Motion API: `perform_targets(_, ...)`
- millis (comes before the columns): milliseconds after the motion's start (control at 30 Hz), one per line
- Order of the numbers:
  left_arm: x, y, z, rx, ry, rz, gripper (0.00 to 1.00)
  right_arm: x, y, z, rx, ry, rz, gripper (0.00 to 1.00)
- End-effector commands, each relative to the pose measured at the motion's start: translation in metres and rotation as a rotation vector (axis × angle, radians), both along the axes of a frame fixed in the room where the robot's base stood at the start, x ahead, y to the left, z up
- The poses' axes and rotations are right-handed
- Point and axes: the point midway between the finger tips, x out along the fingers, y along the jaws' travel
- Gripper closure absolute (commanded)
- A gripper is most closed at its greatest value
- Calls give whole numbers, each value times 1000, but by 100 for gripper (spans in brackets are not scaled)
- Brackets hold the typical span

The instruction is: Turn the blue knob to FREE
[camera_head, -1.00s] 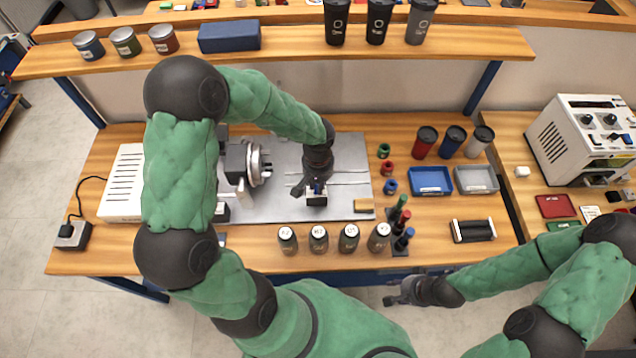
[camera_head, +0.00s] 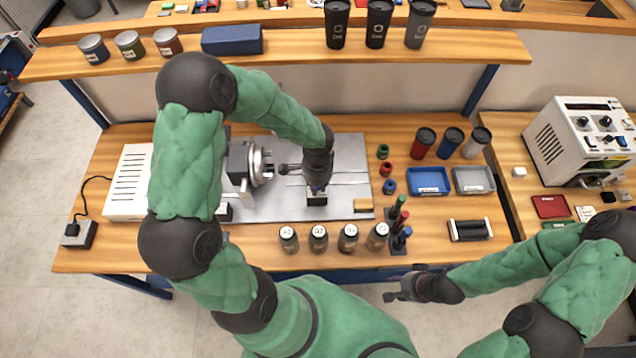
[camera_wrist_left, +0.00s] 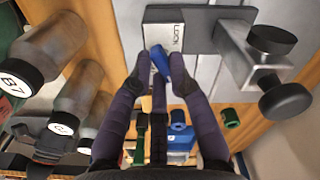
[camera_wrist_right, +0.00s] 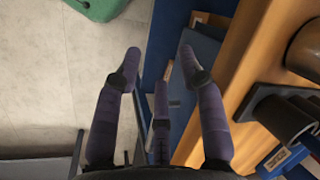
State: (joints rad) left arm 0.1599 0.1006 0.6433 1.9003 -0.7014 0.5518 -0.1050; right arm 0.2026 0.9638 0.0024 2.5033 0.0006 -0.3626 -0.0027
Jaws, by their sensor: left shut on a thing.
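The blue knob (camera_wrist_left: 159,60) shows in the left wrist view, between the fingertips of my left gripper (camera_wrist_left: 163,72), which is shut on it. A pale plate reading LOCK (camera_wrist_left: 180,38) is beside the knob; I see no FREE marking. In the head view my left gripper (camera_head: 318,187) is over the small block (camera_head: 316,200) on the grey base plate (camera_head: 345,150), and largely hides the knob. My right gripper (camera_head: 400,292) is off the table's front edge; its fingers are apart and empty in the right wrist view (camera_wrist_right: 160,65).
Labelled cans (camera_head: 318,238) line the table front. A round chuck (camera_head: 258,165) is left of my left gripper. Blue (camera_head: 430,180) and grey (camera_head: 475,180) trays lie at right. A dark two-knobbed handle (camera_wrist_left: 272,70) is near the knob.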

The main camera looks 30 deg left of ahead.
Motion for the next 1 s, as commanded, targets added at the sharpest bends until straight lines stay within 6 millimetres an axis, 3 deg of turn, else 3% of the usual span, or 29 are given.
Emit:
perform_targets(500,-1,1,2,1,-1,-381,100,0,0,20,0,0,0,60)
perform_targets(1000,-1,2,0,1,-2,-479,100,0,0,24,0,0,0,60)
